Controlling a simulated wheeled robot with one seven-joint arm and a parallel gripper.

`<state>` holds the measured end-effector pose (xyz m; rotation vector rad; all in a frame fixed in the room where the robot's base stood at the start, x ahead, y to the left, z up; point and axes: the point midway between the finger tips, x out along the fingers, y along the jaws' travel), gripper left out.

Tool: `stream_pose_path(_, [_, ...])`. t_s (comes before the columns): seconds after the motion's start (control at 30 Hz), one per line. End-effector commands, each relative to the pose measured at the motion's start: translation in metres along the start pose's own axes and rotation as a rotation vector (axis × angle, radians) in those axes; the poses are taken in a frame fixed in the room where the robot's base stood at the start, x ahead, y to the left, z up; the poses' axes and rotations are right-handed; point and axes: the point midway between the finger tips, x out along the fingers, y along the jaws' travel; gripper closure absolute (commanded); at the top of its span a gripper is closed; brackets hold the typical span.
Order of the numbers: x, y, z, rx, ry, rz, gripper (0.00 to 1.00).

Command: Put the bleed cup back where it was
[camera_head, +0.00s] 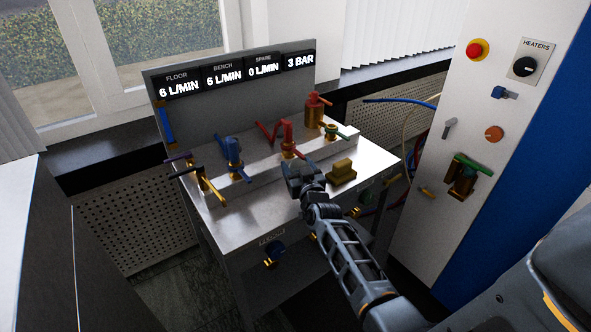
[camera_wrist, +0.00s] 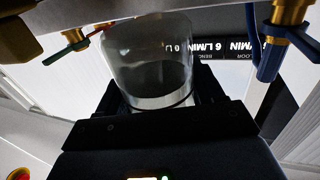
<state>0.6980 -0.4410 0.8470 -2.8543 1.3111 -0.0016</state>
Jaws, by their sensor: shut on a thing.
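The bleed cup (camera_wrist: 148,60) is a clear, glass-like cup. In the wrist view it sits between the dark jaws of my gripper (camera_wrist: 155,92), which is shut on it. In the head view my gripper (camera_head: 301,175) is over the front middle of the metal bench (camera_head: 232,215), in front of the red valve (camera_head: 287,140). I cannot make out the cup there. I cannot tell how far the cup is above the bench top.
A brass block (camera_head: 342,172) is just right of my gripper. A blue valve (camera_head: 234,155) and yellow fitting (camera_head: 210,187) are left, a red-and-brass unit (camera_head: 315,112) behind. Displays (camera_head: 223,74) line the back panel. The bench's front left is bare. A control cabinet (camera_head: 470,120) stands right.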

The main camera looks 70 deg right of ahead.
Motion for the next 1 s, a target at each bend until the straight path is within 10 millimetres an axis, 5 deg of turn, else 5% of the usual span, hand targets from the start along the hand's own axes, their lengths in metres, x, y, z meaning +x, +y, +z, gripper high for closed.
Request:
stream_pose_path(0.47, [0.001,-0.005,0.044,-0.002,-0.001,0.004,0.68])
stream_pose_path(0.9, [0.001,-0.005,0.049,-0.001,-0.001,0.003,0.68])
stream_pose_path(0.93, [0.001,-0.005,0.048,-0.001,-0.001,0.003,0.31])
stream_pose_path(1.0, [0.001,-0.005,0.048,-0.001,-0.001,0.003,0.24])
